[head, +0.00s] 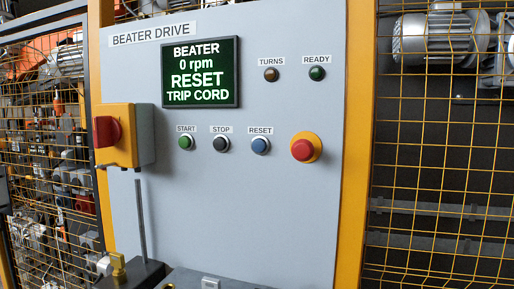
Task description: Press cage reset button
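A blue button (260,145) under a label reading RESET sits on the grey BEATER DRIVE panel (230,210), right of centre. No label with the word cage shows. A green START button (186,142) and a dark STOP button (221,144) are to its left. A red emergency button (303,150) on a yellow ring is to its right. The screen (200,73) above reads BEATER, 0 rpm, RESET, TRIP CORD. Neither of my grippers is in view, and nothing covers the buttons.
A yellow box with a red rotary switch (107,131) juts out at the panel's left edge. TURNS (271,74) and READY (317,73) lamps look unlit. A thin upright rod (141,220) stands before the panel's lower left. Yellow mesh cages (440,180) flank the panel.

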